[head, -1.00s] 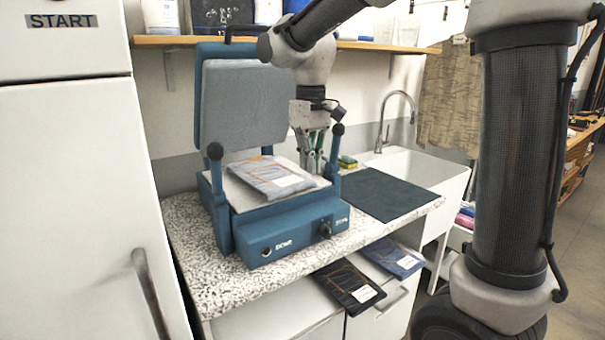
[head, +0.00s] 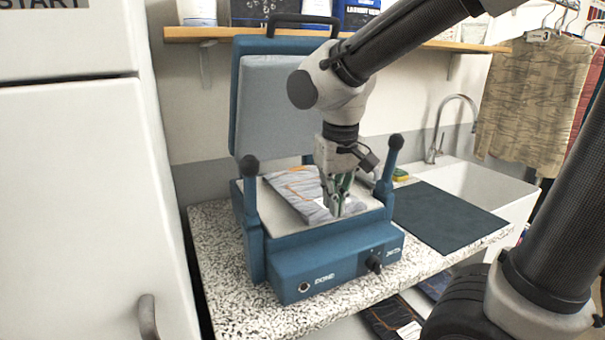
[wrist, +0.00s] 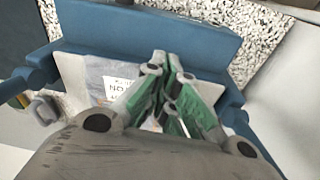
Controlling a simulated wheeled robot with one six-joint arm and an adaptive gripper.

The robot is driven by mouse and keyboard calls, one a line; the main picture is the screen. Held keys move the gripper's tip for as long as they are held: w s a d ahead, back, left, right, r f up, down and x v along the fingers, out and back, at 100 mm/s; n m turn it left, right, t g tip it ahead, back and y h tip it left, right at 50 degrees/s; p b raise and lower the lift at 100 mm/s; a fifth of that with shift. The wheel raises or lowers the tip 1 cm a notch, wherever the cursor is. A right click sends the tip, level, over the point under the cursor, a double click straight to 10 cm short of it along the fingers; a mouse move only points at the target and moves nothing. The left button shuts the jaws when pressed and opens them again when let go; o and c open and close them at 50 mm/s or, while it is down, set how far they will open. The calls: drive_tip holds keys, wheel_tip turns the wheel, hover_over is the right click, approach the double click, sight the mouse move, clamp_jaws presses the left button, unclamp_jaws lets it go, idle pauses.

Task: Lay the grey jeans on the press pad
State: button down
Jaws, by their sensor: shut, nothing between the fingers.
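The grey jeans (head: 295,184), folded flat with orange stitching, lie on the pale press pad (head: 284,204) of the blue press. The press lid (head: 275,105) stands open behind them. My gripper (head: 338,212) is shut and empty, pointing down over the front right part of the jeans and hiding some of them. I cannot tell whether its tips touch the cloth. In the wrist view the green-padded fingers (wrist: 172,62) are together, and the jeans (wrist: 98,70) with a white printed label (wrist: 118,88) show beside and behind them.
Two upright posts with black knobs (head: 249,165) flank the pad. A dark mat (head: 445,218) lies on the speckled counter (head: 225,285) to the right, by a sink (head: 490,185). A shelf (head: 210,33) with containers runs above. More folded garments (head: 385,318) lie below the counter.

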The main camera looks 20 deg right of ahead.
sight(314, 191)
drive_tip(key=shift+w+f+m, duration=0.2)
drive_tip(key=shift+w+m, duration=0.05)
drive_tip(key=shift+m, duration=0.05)
drive_tip(key=shift+w+a+m, duration=0.2)
drive_tip(key=shift+w+m, duration=0.15)
drive_tip(key=shift+m, duration=0.05)
drive_tip(key=w, duration=1.1)
drive_tip(key=shift+w, duration=0.3)
drive_tip(key=shift+w+f, duration=0.15)
drive_tip(key=shift+f, duration=0.1)
drive_tip(key=shift+s+f, duration=0.2)
drive_tip(key=shift+f, duration=0.35)
drive_tip(key=shift+d, duration=0.1)
